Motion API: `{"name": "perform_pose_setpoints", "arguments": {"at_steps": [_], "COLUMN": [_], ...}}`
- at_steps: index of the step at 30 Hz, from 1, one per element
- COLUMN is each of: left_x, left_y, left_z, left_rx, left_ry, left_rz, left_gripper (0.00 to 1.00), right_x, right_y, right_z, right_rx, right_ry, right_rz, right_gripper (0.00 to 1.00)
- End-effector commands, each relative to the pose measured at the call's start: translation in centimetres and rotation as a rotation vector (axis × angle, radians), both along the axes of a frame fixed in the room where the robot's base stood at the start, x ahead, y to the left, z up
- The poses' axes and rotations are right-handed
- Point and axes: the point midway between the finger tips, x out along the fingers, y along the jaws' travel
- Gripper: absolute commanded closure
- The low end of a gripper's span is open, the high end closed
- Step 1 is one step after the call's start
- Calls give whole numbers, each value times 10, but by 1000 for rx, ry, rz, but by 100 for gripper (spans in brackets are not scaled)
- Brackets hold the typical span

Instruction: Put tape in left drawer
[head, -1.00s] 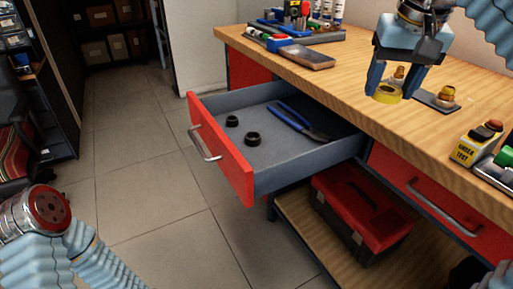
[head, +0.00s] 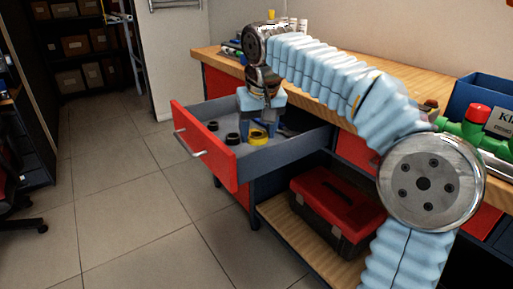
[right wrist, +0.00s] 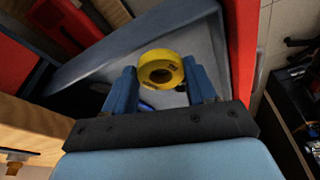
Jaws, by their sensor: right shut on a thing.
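The yellow roll of tape (head: 257,137) is between the fingers of my right gripper (head: 259,128), which is shut on it. In the right wrist view the tape (right wrist: 161,70) shows between the blue fingertips (right wrist: 164,78), its hole facing the camera. The left drawer (head: 206,150), with a red front and grey inside, is pulled out. My right gripper points down into it, and the tape is low over its floor; I cannot tell whether it touches. The drawer's red front (right wrist: 241,45) is at the right of the wrist view. My left gripper is out of view.
Two black rings (head: 212,126) (head: 232,139) lie in the drawer left of the tape. Blue-handled pliers (head: 287,131) there are mostly hidden by my gripper. A red toolbox (head: 338,205) stands on the shelf below. My right arm covers much of the wooden benchtop (head: 213,54).

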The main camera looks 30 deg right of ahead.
Motion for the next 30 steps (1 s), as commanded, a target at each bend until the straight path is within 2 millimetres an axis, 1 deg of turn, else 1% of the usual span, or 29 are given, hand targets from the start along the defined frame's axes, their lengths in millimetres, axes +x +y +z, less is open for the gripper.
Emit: {"name": "perform_pose_setpoints", "arguments": {"at_steps": [1,3,8,12,16,19,26,29,30], "left_x": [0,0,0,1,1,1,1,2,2], "left_y": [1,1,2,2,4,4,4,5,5], "left_z": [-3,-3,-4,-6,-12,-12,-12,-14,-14], "left_rx": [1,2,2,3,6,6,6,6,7], "left_ry": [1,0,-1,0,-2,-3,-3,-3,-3], "left_rz": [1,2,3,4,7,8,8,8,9], "left_gripper": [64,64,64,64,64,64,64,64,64], "right_x": [5,12,19,33,31,31,31,31,31], "right_y": [-4,-6,-11,-19,-17,-17,-17,-17,-17], "right_z": [-11,-18,-28,-48,-70,-75,-75,-78,-78], "right_rx": [0,0,1,1,0,1,1,1,1], "right_ry": [3,2,2,3,2,0,0,0,0], "right_rz": [-2,0,-1,-2,0,0,0,0,0], "right_gripper": [72,72,72,72,72,72,72,72,41]}}
